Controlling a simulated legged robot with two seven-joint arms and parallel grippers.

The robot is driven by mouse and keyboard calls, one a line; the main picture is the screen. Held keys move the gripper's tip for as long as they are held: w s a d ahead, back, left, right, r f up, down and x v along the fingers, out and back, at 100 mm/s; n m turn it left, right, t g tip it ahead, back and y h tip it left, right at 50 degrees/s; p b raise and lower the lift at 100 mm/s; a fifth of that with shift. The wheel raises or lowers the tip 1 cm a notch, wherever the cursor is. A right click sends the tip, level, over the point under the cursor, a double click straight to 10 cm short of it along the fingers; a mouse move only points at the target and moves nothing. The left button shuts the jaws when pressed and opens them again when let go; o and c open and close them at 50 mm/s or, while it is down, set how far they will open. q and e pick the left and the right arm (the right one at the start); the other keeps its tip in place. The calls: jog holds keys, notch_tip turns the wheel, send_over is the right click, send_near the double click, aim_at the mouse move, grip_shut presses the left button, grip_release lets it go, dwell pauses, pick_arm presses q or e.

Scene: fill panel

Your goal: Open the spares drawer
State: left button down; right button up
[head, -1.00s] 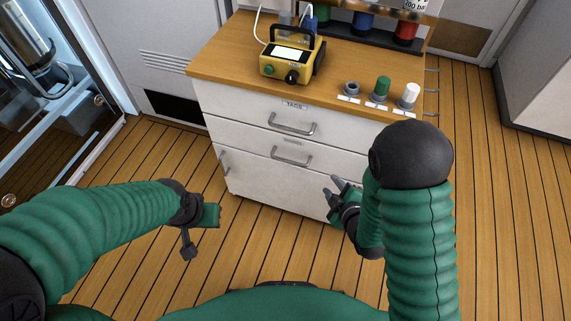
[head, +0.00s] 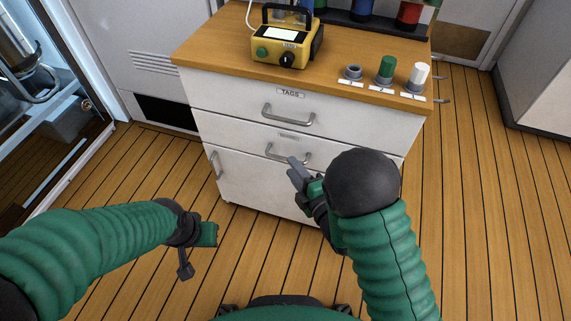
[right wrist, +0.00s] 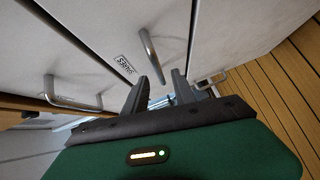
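The spares drawer (head: 250,137) is the middle white front of the cabinet, under the TAGS drawer. It is shut. Its bar handle (head: 270,154) is partly covered by my right gripper (head: 296,170) in the head view. In the right wrist view the SPARES label (right wrist: 125,66) and the handle (right wrist: 151,55) show just beyond the fingertips. My right gripper's two fingers (right wrist: 158,85) are apart with nothing between them, and it seems not to touch the handle. My left gripper (head: 196,250) hangs over the floor at the left, away from the cabinet; its finger opening is unclear.
The TAGS drawer handle (head: 288,115) is above. A lower door with a side handle (head: 215,165) is below. A yellow device (head: 287,45) and several knobs (head: 386,70) stand on the wooden top (head: 220,50). The floor around the cabinet's front is clear.

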aim_at(285, 159)
jog(key=b+x, duration=0.1)
jog(key=x, duration=0.4)
jog(key=shift+w+a, duration=0.15)
jog(key=shift+w, duration=0.05)
grip_shut()
jog(key=shift+s+f, duration=0.1)
jog(key=shift+f, duration=0.1)
dwell(0.9)
